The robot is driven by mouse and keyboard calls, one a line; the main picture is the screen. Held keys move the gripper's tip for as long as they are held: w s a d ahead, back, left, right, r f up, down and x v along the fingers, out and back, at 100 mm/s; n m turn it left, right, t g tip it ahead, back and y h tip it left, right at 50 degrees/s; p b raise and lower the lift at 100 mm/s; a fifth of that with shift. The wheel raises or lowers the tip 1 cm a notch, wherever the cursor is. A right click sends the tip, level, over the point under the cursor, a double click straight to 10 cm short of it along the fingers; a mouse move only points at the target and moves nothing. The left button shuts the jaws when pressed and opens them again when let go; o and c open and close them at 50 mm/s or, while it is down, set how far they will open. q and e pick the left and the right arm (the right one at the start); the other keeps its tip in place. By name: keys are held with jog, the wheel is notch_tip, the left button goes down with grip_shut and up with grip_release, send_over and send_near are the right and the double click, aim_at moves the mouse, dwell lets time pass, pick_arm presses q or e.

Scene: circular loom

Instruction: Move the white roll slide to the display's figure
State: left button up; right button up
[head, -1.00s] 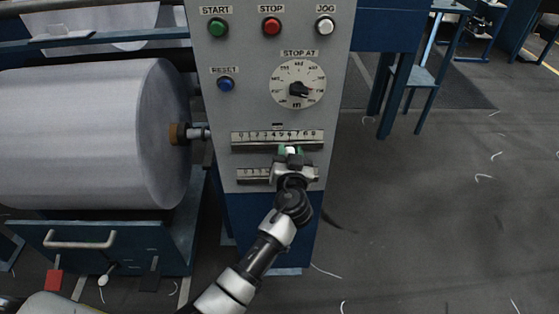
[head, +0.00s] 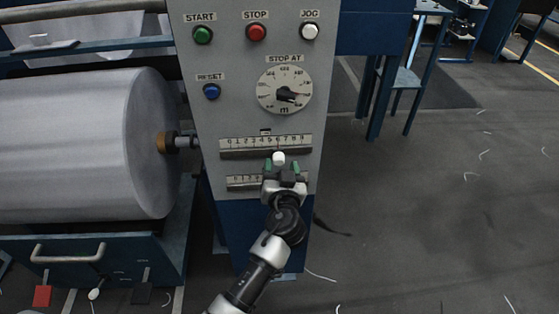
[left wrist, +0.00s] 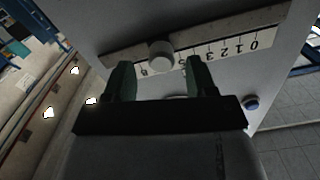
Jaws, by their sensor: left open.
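The white roll slide (head: 278,158) is a small round white knob on the upper numbered scale (head: 235,153) of the grey panel. It sits right of the scale's middle, around 6; the exact mark is hard to read. A small dark display (head: 265,131) is above the scale, its figure too small to read. My left gripper (head: 282,167) is open just below the knob. In the left wrist view the knob (left wrist: 160,54) shows beyond and between the open green fingertips (left wrist: 160,72), apart from both. My right gripper is out of view.
A second numbered scale (head: 240,183) lies lower, partly hidden by my gripper. Above are a dial (head: 285,90), and green (head: 203,34), red (head: 256,32), white (head: 310,31) and blue (head: 211,91) buttons. A large white roll (head: 70,145) is at left. Open floor lies right.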

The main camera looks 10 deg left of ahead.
pick_arm(q)
jog(key=v, duration=0.7)
jog(key=shift+s+b, duration=0.2)
jog(key=shift+b, duration=0.15)
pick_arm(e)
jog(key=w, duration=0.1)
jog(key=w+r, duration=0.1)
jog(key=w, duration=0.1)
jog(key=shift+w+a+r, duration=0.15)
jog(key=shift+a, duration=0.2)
